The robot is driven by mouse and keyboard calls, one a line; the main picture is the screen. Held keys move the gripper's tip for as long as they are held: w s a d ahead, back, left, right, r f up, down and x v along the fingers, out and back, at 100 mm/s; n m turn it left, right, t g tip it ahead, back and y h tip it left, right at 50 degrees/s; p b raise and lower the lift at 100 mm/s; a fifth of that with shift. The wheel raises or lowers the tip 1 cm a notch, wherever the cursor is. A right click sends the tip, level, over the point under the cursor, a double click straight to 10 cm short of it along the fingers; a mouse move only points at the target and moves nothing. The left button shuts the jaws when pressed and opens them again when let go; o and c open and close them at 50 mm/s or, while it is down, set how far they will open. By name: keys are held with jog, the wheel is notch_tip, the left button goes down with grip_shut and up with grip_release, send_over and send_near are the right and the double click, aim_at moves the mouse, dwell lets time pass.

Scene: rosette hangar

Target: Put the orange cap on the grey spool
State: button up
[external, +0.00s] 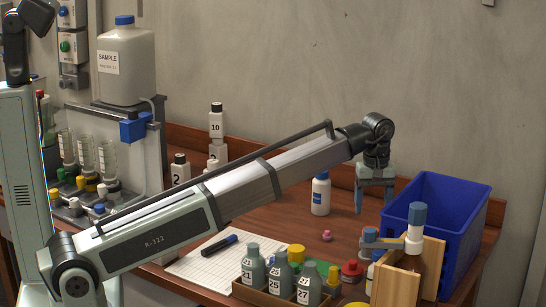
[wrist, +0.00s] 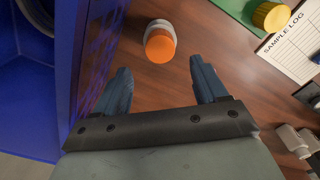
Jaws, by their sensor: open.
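The orange cap (wrist: 159,48) shows in the wrist view as a round disc facing the camera. A pale grey round body (wrist: 158,27), which may be the grey spool, shows directly behind it. The two appear to touch, but I cannot tell how they are joined. My gripper (wrist: 160,78) is open and empty, with the cap beyond its fingertips and between their lines. In the external view my gripper (external: 374,202) points down above the table beside the blue bin. I cannot make out the cap or spool there.
The blue bin (external: 452,190) stands close on the right, its wall (wrist: 92,45) near one finger in the wrist view. A wooden block with a blue-topped bottle (external: 417,214) is in front. A white bottle (external: 320,196), a pink piece (external: 327,236) and bottle rack (external: 262,298) stand nearby.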

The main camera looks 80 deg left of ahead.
jog(key=shift+r, duration=2)
